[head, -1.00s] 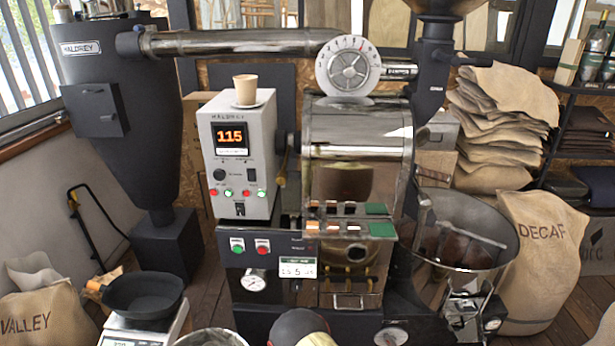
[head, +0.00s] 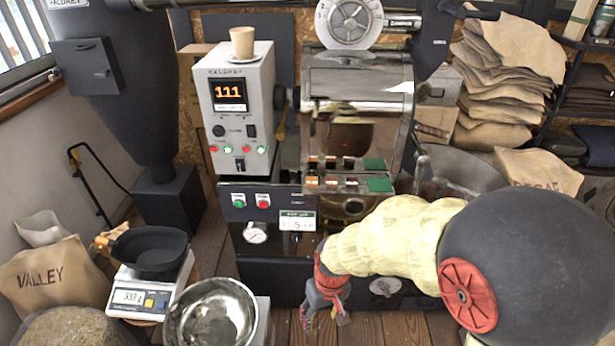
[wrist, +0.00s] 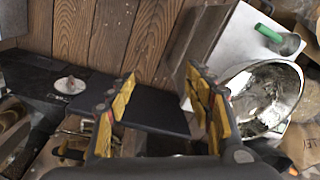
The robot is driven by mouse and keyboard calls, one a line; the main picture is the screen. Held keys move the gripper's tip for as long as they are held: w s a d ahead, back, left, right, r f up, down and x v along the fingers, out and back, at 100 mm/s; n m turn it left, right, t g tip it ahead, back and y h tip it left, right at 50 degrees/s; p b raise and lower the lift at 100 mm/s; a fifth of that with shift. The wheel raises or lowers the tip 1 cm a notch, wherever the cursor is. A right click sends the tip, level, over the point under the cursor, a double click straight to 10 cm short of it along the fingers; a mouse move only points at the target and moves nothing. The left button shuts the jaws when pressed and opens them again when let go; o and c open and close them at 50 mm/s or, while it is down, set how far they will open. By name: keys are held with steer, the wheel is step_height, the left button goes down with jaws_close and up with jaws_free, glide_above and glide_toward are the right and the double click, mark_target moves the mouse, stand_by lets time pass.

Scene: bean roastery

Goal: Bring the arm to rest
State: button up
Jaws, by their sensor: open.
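My gripper (head: 324,312) hangs low in front of the roaster at the end of my cream-sleeved arm, to the right of the metal bowl. The wrist view shows its two yellow-padded fingers (wrist: 160,82) spread apart, with nothing between them. A dark flat surface and the plank floor show beyond the fingers. The arm crosses the lower right of the head view and hides part of the roaster's lower front and cooling tray.
A black pan (head: 150,250) sits on a scale (head: 140,296) at left. A steel bowl (head: 212,315), also in the wrist view (wrist: 268,98), stands near my gripper. A VALLEY sack (head: 52,278) is far left.

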steer(key=s+d+r+m+t+p, duration=0.1)
steer(key=s+d+r, duration=0.3)
steer(key=r, duration=0.6)
steer(key=s+d+r+m+t+p, duration=0.1)
steer(key=s+d+r, duration=0.3)
steer(key=r, duration=0.5)
steer(key=s+d+r+m+t+p, duration=0.1)
steer(key=s+d+r+m+t, duration=0.1)
steer(key=d+r, duration=0.5)
step_height(320, 180, up, 4)
steer(key=shift+s+d+f+t+h, duration=0.2)
steer(key=shift+s+t+h, duration=0.2)
steer(key=shift+s+t, duration=0.45)
steer(key=shift+s, duration=0.1)
